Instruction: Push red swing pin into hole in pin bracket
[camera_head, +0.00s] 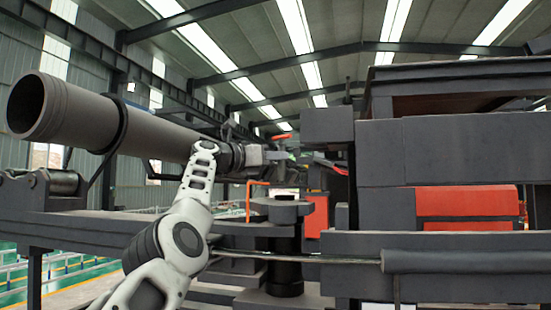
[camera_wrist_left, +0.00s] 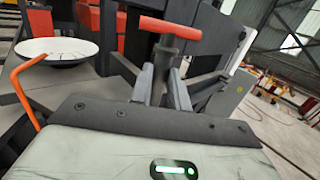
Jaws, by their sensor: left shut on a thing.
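The red swing pin has a red crossbar handle (camera_wrist_left: 170,28) on a dark grey shaft (camera_wrist_left: 167,62), seen upright in the left wrist view. My left gripper (camera_wrist_left: 163,75) is shut on the shaft, just below the crossbar. In the head view my left gripper (camera_head: 284,156) reaches right from the white arm, and the red handle (camera_head: 281,137) shows small above it. The lower end of the pin is hidden. I cannot clearly make out the pin bracket or its hole among the dark parts beyond the gripper. My right gripper does not show.
A large grey pipe (camera_head: 100,120) lies behind my left arm. A bent orange rod (camera_head: 250,194) stands below the gripper, near a dark pedestal (camera_head: 284,262). Dark blocks and a red block (camera_head: 466,201) fill the right. A round pale disc (camera_wrist_left: 58,50) shows in the wrist view.

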